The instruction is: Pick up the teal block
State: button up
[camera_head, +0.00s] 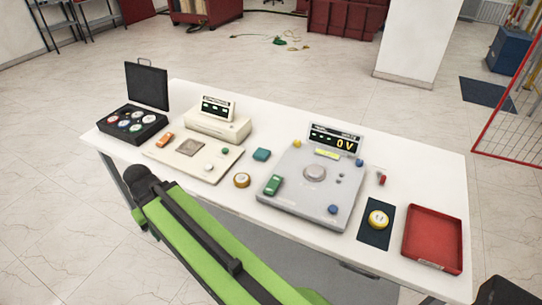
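A small teal block (261,154) lies on the white table (380,150), in the gap between the cream instrument on the left and the grey instrument on the right. Its top and front are in plain view and nothing covers it. My green and black arm crosses the lower left of the view, in front of the table. My gripper's fingers do not show in this view, so I cannot see whether they are open or shut.
A black case (133,138), a dark mat (367,235) and a red tray (407,250) stand farther out. The table behind the block is clear.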

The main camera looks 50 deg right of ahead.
aim_at(262, 155)
jog(key=z, duration=0.1)
jog(key=i, duration=1)
jog(key=u, duration=0.05)
